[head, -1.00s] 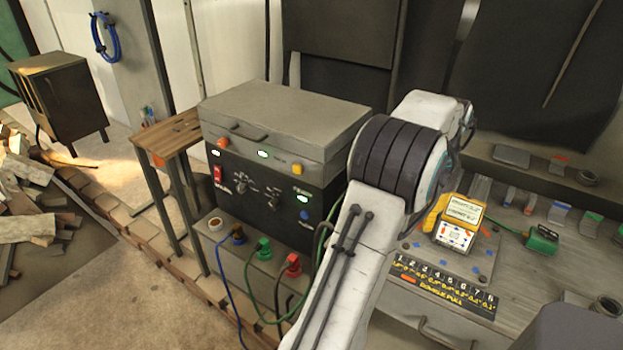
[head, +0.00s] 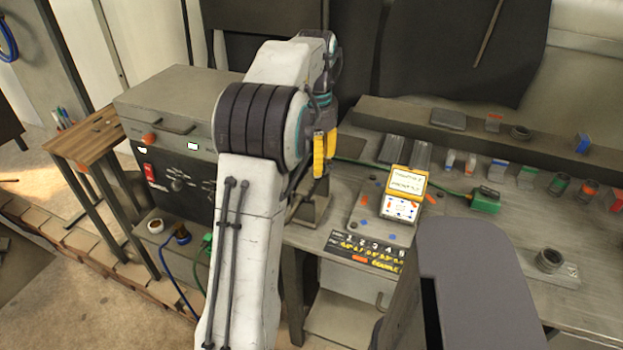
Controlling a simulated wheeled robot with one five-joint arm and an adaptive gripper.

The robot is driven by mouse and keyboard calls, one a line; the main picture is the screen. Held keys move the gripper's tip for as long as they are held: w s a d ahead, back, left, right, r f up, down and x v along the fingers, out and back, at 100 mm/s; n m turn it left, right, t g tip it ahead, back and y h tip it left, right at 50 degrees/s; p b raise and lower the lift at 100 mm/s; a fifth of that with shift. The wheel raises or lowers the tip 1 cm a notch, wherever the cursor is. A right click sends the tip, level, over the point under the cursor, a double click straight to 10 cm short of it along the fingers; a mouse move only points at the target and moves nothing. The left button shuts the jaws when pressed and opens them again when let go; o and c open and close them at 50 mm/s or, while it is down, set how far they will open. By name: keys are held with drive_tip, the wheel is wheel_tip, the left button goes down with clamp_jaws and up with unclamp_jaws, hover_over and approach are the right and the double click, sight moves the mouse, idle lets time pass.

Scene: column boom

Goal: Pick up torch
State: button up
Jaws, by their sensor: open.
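I cannot tell for sure which thing is the torch. My white and black arm fills the middle of the head view. At its far end, two yellow parts that look like the fingers of my gripper (head: 324,157) point down over the bench's left end. They are open, and I see nothing between them. They are left of the green block and apart from it. My arm hides part of the bench behind it.
A yellow and white handheld unit (head: 405,195) stands on a panel with a numbered black strip (head: 365,250). A grey power box (head: 165,105) with knobs is left of my arm. Several small clips and rings line the bench's right side. A raised ledge (head: 470,135) runs behind.

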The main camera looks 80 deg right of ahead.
sight(314, 178)
drive_tip(key=shift+w+a+f+b, duration=0.1)
drive_tip(key=shift+f+b, duration=0.35)
drive_tip(key=shift+f, duration=2.65)
drive_tip(key=shift+c, duration=0.3)
drive_tip(key=c, duration=0.8)
drive_tip(key=shift+r, duration=0.15)
